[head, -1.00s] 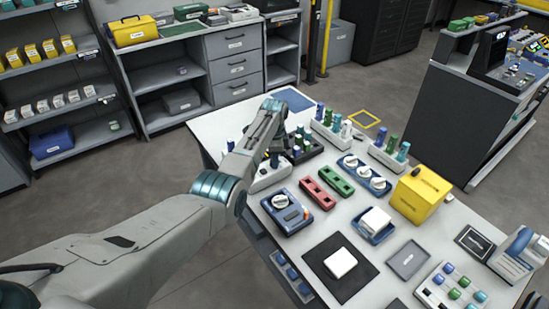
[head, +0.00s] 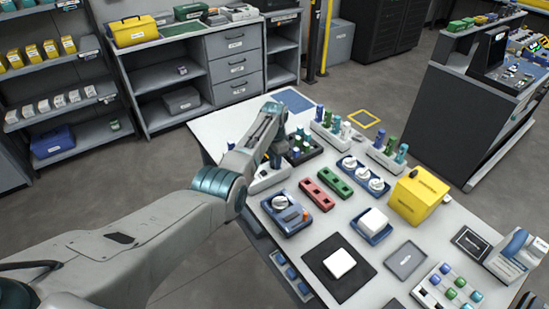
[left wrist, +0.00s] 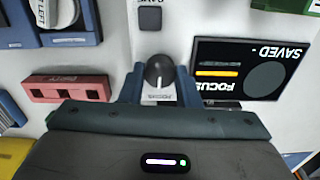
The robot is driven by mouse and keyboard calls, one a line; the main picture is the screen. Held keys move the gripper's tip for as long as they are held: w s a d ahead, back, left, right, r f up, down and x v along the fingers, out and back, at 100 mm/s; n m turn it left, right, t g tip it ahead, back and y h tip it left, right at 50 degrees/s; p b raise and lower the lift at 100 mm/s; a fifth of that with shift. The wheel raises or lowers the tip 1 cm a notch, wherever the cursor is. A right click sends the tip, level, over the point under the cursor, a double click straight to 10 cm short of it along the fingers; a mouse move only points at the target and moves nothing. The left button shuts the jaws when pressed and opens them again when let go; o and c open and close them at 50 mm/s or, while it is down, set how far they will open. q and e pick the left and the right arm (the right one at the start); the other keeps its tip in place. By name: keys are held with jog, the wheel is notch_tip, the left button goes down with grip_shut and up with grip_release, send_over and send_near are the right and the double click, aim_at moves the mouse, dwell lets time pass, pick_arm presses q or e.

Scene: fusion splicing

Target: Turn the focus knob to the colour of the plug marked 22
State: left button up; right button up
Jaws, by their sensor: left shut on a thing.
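In the left wrist view the focus knob (left wrist: 158,70) is dark and round, with a white pointer line towards the bottom of the picture, at the FOCUS label. My left gripper (left wrist: 159,80) has its two blue fingers on either side of the knob and is shut on it. A black display (left wrist: 250,68) beside it reads FOCUS and SAVED, with an orange bar and a grey disc. In the head view my left arm hides the knob. My right gripper is out of view.
A red block (head: 320,194) and a green block (head: 335,182) lie near a blue device (head: 287,222). A dark square button (left wrist: 150,19) is near the knob.

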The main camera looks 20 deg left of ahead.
pick_arm(q)
jog(key=n, duration=0.3)
jog(key=shift+r+p, duration=0.15)
jog(key=shift+p, duration=0.15)
jog(key=n, duration=0.3)
jog(key=shift+n+p, duration=0.3)
jog(key=n, duration=0.2)
jog(key=shift+w+n, duration=0.1)
jog(key=shift+n, duration=1.9)
jog(key=o, duration=0.7)
jog(key=shift+p, duration=0.3)
